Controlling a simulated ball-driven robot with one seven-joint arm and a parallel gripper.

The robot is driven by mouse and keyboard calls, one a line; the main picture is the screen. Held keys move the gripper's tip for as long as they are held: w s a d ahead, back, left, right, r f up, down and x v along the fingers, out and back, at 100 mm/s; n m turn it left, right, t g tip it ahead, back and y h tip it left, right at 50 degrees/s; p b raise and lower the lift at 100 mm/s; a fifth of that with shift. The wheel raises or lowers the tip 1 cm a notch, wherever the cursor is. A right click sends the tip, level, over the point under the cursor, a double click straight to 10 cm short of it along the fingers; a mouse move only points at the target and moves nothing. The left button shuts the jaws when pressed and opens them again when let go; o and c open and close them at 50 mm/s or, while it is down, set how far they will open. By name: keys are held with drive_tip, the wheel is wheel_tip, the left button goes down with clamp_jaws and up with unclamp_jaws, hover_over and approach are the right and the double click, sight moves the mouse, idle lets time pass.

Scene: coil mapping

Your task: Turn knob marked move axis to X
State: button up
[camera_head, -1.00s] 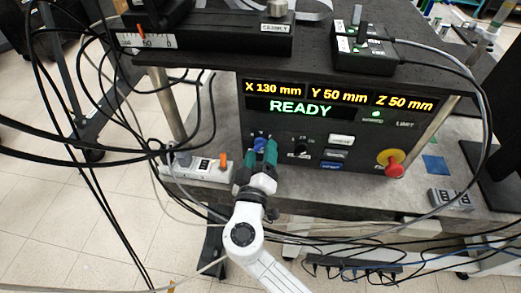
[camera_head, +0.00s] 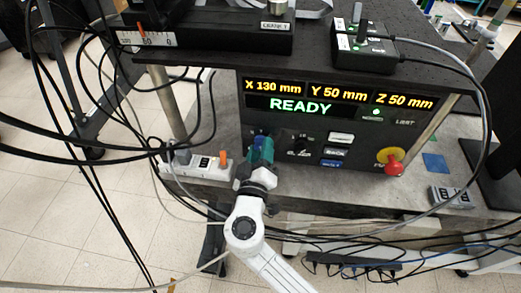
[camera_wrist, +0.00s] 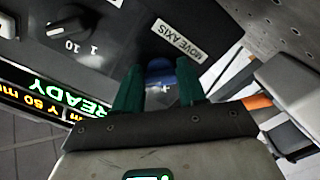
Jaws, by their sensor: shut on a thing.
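The move axis knob is blue and sits on the front of the dark control panel; in the wrist view the knob (camera_wrist: 160,68) lies between my green fingers beside the MOVE AXIS label (camera_wrist: 178,40). In the head view my gripper (camera_head: 262,152) is at the panel's lower left and mostly covers the knob. My gripper (camera_wrist: 158,85) is shut on the knob, one finger on each side. A small white mark shows near the knob, but I cannot tell which axis it points to. The display (camera_head: 340,96) reads X 130 mm, Y 50 mm, Z 50 mm and READY.
A black knob (camera_head: 299,145) is just right of my gripper. Further right are several small buttons (camera_head: 335,152) and a red emergency stop (camera_head: 393,167) on yellow. A white power strip (camera_head: 200,167) with an orange switch is close on the left, and loose cables hang around it.

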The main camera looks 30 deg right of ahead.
drive_tip(key=shift+n, duration=0.3)
drive_tip(key=n, duration=0.3)
drive_tip(key=shift+n, duration=0.3)
drive_tip(key=n, duration=0.4)
drive_tip(key=shift+r+n+p, duration=0.2)
drive_tip(key=shift+n+p, duration=0.1)
drive_tip(key=shift+p, duration=0.1)
drive_tip(key=shift+r+n+p, duration=0.15)
drive_tip(key=shift+n+p, duration=1.9)
drive_tip(key=shift+n, duration=2.55)
drive_tip(key=o, duration=1.1)
drive_tip(key=shift+c, duration=0.2)
